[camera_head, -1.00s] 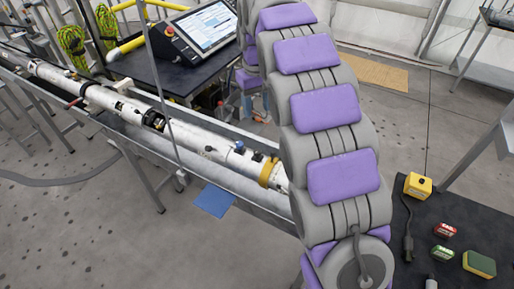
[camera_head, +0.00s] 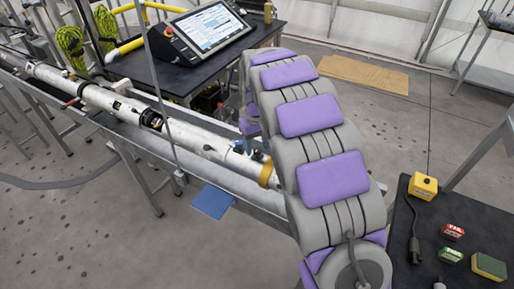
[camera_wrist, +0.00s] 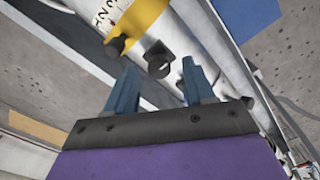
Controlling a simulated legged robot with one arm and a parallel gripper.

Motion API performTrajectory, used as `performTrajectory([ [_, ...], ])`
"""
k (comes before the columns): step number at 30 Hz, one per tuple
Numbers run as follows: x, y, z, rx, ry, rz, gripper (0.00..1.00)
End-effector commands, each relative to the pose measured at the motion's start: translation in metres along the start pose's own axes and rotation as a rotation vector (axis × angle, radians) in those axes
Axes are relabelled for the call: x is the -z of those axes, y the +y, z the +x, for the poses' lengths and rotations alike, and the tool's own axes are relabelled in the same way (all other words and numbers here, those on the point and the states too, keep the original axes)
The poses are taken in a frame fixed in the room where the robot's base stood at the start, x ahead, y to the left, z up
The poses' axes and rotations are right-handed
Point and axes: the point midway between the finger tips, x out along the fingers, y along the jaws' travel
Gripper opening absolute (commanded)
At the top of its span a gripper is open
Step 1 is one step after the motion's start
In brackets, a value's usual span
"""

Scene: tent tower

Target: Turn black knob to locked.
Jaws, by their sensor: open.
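A long white tube (camera_head: 100,97) lies in a metal trough, with a yellow band (camera_head: 266,172) near its right end; the band also shows in the wrist view (camera_wrist: 140,20). In the wrist view a black fitting, seemingly the knob (camera_wrist: 158,60), stands on the tube between and just beyond my fingertips. A second, round black knob (camera_wrist: 116,46) sits beside it at the yellow band, left of my left finger. My gripper (camera_wrist: 159,66) is open, with blue fingers apart and nothing between them gripped. In the head view my gripper is small and partly hidden at the tube. Lock markings are not readable.
A black table (camera_head: 445,225) at the right holds a yellow box (camera_head: 423,186), red and green boxes and a sponge. A tablet (camera_head: 208,30) stands on a dark table behind the tube. A blue sheet (camera_head: 213,201) lies below the trough. A thin upright pole crosses in front of the tube.

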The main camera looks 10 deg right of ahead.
Motion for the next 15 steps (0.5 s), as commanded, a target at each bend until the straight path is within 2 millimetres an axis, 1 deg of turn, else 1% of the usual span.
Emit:
performTrajectory([
  [1,-0.0004,0.0,0.0046,0.0,-0.001,0.0,0.54],
  [3,-0.0003,0.0,0.0074,0.0,-0.001,0.0,0.54],
  [12,-0.0001,0.0,0.0084,0.0,0.0,0.0,0.54],
  [15,-0.0001,0.0001,0.0083,0.0,0.0,0.0,0.45],
])
